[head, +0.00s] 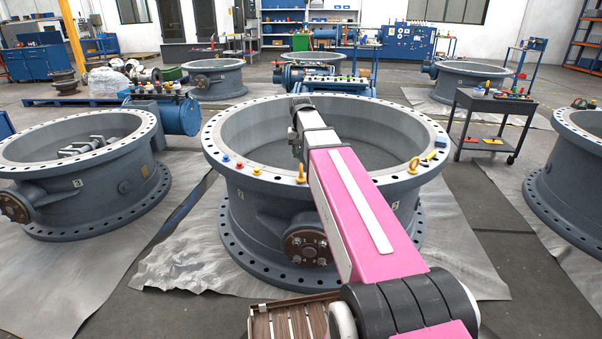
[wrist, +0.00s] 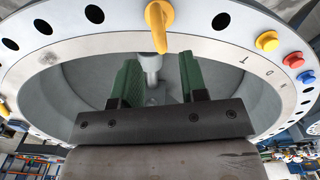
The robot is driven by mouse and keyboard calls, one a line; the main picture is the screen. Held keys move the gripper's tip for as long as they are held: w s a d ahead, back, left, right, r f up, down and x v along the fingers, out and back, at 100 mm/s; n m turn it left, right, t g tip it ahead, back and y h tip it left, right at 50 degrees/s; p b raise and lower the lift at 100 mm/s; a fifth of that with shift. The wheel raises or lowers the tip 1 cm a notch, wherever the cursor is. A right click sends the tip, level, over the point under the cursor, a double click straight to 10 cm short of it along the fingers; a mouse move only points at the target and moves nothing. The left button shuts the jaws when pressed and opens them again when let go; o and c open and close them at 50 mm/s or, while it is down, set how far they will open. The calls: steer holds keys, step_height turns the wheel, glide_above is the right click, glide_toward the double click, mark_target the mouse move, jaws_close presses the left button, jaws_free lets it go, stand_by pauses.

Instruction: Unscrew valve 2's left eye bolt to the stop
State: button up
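Valve 2 (head: 330,185) is the large grey ring-shaped body in the middle of the head view. Its left eye bolt (head: 301,174) is yellow and stands on the near flange, left of my pink arm. It also shows in the wrist view as the yellow eye bolt (wrist: 159,26) at the top, beyond the fingertips. My gripper (wrist: 160,80) has two green-padded fingers spread apart, with nothing held between them. A pale grey fitting inside the valve shows through the gap. In the head view my gripper's fingers are hidden at the far end of my arm.
A second yellow eye bolt (head: 413,165) stands on the flange right of my arm. Blue (head: 226,158), red (head: 240,166) and yellow (head: 257,171) knobs line the flange at left. Other valves stand on both sides. A dark tool cart (head: 492,112) stands at right.

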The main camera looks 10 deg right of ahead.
mark_target(301, 171)
step_height(301, 171, down, 9)
steer(key=shift+r, duration=0.15)
stand_by(0.4)
jaws_close()
